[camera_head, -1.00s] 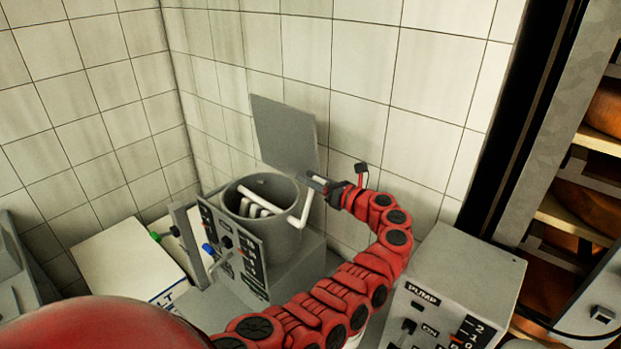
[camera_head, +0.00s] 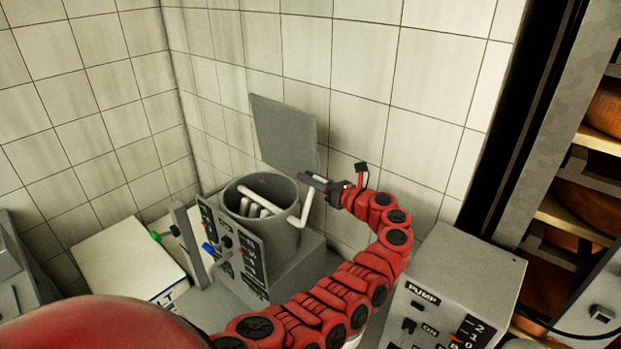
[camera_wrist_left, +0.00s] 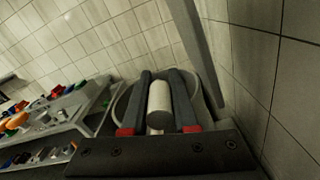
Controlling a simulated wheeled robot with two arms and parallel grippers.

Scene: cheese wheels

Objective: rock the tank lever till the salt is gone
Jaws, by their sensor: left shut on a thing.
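The grey round tank (camera_head: 275,234) stands open in the corner, with white stirring bars (camera_head: 257,209) inside. Its white lever (camera_head: 304,212) bends up from the tank's right side. My left gripper (camera_head: 309,181) is at the top of the lever, above the tank's right rim, and is shut on it. In the left wrist view the lever's pale round handle (camera_wrist_left: 160,103) lies between the two fingers, with the tank rim behind. Salt cannot be made out in the tank; most of its inside is hidden. My right gripper is not in view.
A grey plate (camera_head: 284,133) stands upright behind the tank. A switch panel (camera_head: 238,250) is in front of it. A white box (camera_head: 128,256) with partly hidden lettering lies left. A grey PUMP box (camera_head: 470,280) stands right, near the cheese shelves (camera_head: 572,217). Tiled walls close off the back.

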